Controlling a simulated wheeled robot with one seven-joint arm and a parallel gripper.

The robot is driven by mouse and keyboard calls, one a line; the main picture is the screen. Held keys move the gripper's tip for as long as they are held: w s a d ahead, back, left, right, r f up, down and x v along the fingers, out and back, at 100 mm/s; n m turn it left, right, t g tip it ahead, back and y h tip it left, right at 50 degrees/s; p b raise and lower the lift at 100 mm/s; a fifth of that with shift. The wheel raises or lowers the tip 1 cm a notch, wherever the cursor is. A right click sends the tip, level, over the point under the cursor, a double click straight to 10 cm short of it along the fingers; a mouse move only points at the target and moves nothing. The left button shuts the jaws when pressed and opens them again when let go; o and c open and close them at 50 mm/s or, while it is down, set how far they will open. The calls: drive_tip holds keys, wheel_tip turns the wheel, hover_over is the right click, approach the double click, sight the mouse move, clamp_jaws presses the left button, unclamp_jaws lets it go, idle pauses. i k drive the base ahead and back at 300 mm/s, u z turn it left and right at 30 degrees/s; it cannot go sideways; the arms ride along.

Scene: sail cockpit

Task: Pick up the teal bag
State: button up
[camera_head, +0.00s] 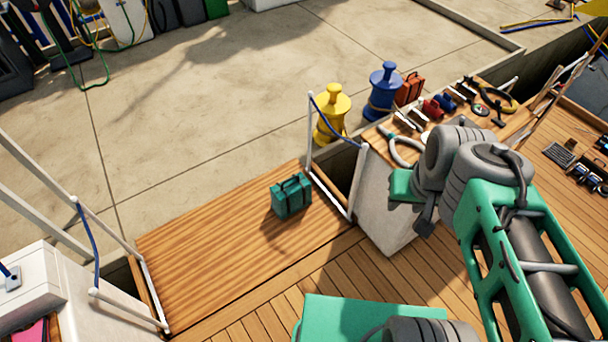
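The teal bag (291,199) is a small, boxy case with a handle on top. It stands upright on the brown wooden boarding platform, near the platform's right end. Nothing covers it, and no part of my arm touches it. My green and grey arm fills the lower right, well to the right of the bag. I cannot make out any gripper fingers, so whether my gripper is open or shut does not show.
The wooden platform (220,262) has free room left of the bag. A white rail (332,194) with a blue rope stands close to the bag's right. Yellow (332,112) and blue (383,90) bollards and an orange case (410,88) stand behind. Tools crowd a bench at right.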

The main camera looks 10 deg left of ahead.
sight(288, 196)
drive_tip(key=u, duration=0.45)
drive_tip(key=i, duration=0.75)
drive_tip(key=u, duration=1.95)
